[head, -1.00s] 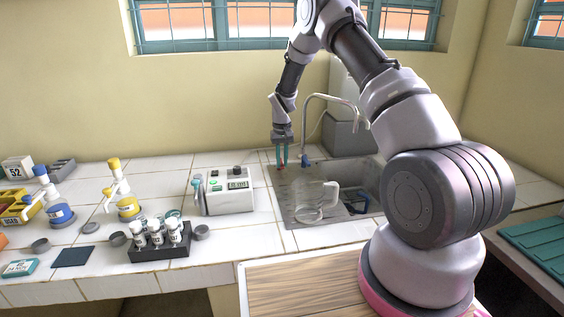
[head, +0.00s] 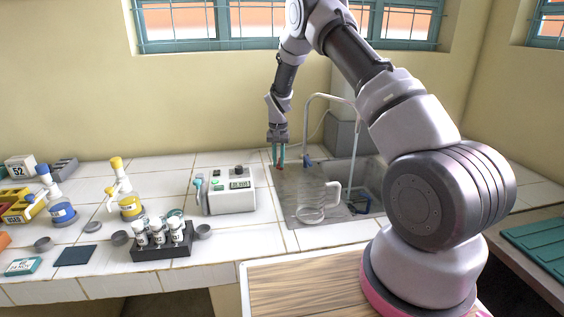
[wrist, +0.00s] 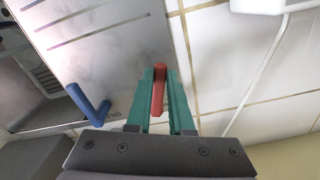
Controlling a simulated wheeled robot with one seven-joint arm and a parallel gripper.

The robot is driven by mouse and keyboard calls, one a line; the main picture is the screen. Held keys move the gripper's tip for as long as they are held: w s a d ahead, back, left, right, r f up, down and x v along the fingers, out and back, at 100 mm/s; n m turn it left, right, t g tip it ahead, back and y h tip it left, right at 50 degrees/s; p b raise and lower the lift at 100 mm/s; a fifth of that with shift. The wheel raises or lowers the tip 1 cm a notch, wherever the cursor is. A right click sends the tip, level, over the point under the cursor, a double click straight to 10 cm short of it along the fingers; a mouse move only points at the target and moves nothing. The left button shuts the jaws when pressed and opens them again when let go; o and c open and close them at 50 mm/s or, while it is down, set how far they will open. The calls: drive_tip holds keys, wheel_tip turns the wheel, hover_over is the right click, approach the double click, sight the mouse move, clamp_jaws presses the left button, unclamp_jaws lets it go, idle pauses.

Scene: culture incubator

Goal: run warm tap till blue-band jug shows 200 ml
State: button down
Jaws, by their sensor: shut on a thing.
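My gripper (head: 279,163) is at the back left of the sink, with its teal fingers pointing down. In the wrist view my gripper (wrist: 160,76) is shut on the red tap lever (wrist: 159,90). The blue tap lever (wrist: 88,104) stands apart, beside it. The white tap spout (head: 330,97) arches over the sink, and a thin pale stream (head: 353,155) hangs from its end. A clear jug (head: 311,199) stands upright on the steel drainboard. A blue shape (head: 359,204) shows in the basin below the stream, perhaps the blue-band jug's band. Its markings and level are unreadable.
A white meter box (head: 232,190) stands left of the sink. A black rack (head: 160,250) of white-capped vials and bottles with blue and yellow tops stand further left. A grey box (head: 346,137) is behind the sink.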

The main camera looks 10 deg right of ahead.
sight(278, 165)
drive_tip(key=shift+w, duration=0.1)
drive_tip(key=c, duration=0.8)
unclamp_jaws()
wheel_tip(278, 165, up, 11)
drive_tip(key=shift+f, duration=0.1)
